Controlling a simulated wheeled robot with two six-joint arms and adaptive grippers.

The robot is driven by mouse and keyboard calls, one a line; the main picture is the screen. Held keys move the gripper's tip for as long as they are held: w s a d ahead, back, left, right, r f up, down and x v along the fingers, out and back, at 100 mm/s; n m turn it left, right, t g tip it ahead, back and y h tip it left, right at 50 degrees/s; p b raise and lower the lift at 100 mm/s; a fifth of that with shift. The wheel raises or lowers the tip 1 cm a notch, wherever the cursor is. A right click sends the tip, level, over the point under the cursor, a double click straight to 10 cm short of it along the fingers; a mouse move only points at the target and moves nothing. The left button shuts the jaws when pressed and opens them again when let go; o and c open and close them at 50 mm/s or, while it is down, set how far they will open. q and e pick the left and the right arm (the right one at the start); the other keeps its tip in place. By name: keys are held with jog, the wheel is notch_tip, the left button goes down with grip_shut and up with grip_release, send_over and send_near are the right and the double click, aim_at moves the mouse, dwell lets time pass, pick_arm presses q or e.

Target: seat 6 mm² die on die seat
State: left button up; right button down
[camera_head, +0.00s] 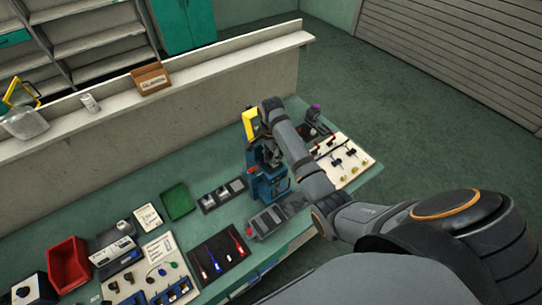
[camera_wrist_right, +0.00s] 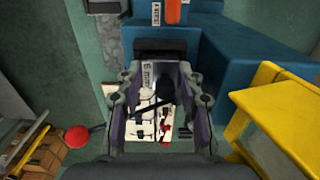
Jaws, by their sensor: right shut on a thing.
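My right gripper (camera_wrist_right: 159,72) is at the blue press (camera_head: 270,184), which also shows in the right wrist view (camera_wrist_right: 238,55). In the head view the right gripper (camera_head: 268,152) is small and partly covered by my arm. Its fingers straddle a narrow gap, with a dark block (camera_wrist_right: 160,47) at their tips. I take this to be the held die; I cannot read a size on it. The die seat cannot be made out clearly, and I cannot tell whether the block touches it. My left gripper is out of view.
A yellow guard (camera_head: 250,123) stands beside the gripper and shows close at right in the wrist view (camera_wrist_right: 280,115). A dark tray with grey blocks (camera_head: 222,193) lies left of the press. A green tray (camera_head: 178,201) and red bin (camera_head: 68,262) stand farther left.

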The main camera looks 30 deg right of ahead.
jog(key=shift+f, duration=0.4)
dwell(0.8)
jog(key=c, duration=0.8)
grip_release()
jog(key=shift+o, duration=0.7)
jog(key=shift+r, duration=0.15)
notch_tip(320, 180, up, 2)
jog(key=shift+r, duration=2.65)
grip_shut()
